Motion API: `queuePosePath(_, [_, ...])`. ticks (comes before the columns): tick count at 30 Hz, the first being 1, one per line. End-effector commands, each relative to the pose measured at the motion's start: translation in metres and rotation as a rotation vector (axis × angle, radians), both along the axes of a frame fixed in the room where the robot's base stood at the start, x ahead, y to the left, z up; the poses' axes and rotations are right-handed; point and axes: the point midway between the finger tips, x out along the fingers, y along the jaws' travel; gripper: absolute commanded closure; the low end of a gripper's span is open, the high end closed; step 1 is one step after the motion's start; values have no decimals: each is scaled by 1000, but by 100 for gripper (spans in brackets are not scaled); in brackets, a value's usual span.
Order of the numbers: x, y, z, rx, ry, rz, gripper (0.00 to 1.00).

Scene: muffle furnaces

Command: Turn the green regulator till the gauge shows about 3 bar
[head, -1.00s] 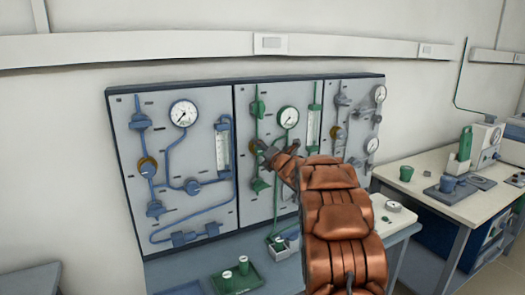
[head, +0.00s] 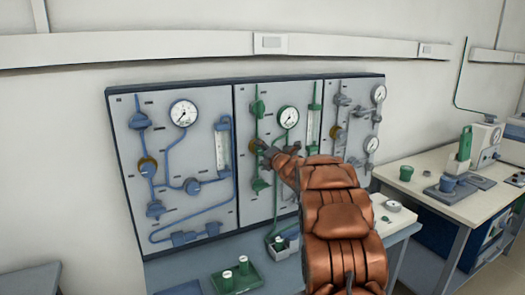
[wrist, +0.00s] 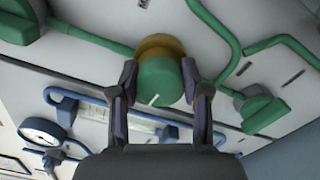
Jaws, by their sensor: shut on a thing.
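The green regulator (wrist: 160,82) is a round green knob with a white mark on its face and a brass collar (wrist: 163,46) behind it. In the wrist view, my gripper (wrist: 160,78) has one finger on each side of the knob and is shut on it. In the head view, my gripper (head: 263,148) is at the middle panel and mostly hides the knob. The round white gauge (head: 288,117) on the green line is just above and right of my gripper. Its needle is too small to read surely.
The left panel carries blue piping and another gauge (head: 183,113). Green valves (head: 257,108) and a flow tube (head: 314,125) flank the middle gauge. A green tray (head: 237,280) stands on the bench below. A side table (head: 455,207) with equipment is at right.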

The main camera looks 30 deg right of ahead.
Motion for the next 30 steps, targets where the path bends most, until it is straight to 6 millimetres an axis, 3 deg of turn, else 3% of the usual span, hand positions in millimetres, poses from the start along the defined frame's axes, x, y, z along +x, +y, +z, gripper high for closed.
queuePosePath(30, [0, 0, -2, 931, -77, -2, 88])
